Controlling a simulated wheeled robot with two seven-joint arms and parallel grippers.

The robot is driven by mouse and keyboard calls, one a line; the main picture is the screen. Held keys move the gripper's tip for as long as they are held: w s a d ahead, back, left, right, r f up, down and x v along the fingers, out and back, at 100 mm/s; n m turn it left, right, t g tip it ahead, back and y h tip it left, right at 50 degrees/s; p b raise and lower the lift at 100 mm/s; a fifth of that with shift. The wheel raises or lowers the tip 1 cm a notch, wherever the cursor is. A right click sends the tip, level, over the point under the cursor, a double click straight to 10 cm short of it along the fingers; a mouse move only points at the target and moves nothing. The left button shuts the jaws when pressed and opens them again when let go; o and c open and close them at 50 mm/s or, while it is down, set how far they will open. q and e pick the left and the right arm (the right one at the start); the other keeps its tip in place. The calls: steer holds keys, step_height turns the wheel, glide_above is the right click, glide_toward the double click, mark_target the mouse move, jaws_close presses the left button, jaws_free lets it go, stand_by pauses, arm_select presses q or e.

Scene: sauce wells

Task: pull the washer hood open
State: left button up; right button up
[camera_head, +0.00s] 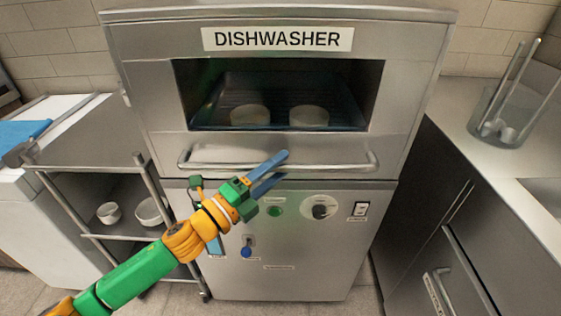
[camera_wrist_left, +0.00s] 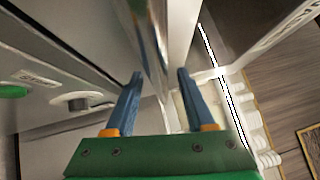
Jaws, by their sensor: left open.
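The steel washer hood (camera_head: 150,70) with its "DISHWASHER" label is down, its lower edge meeting the base cabinet. Its long horizontal handle (camera_head: 335,167) runs across the lower front. My left gripper (camera_head: 283,166) is at the middle of the handle, one finger above the bar's line and one below it. In the left wrist view, my left gripper (camera_wrist_left: 159,78) is open, and the shiny handle bar (camera_wrist_left: 153,40) shows between its two blue fingers. I cannot tell whether they touch it. My right gripper is not in view.
Two pale dishes (camera_head: 250,115) (camera_head: 309,116) show through the hood window. The base front carries a dial (camera_head: 320,211) and a switch (camera_head: 360,209). A rack with bowls (camera_head: 150,211) stands left. A counter with a utensil container (camera_head: 499,122) is at right.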

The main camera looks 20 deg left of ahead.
arm_select(q)
steer(key=shift+w+d, duration=0.3)
steer(key=shift+w, duration=0.2)
steer(key=shift+s, duration=0.1)
jaws_close()
stand_by(1.0)
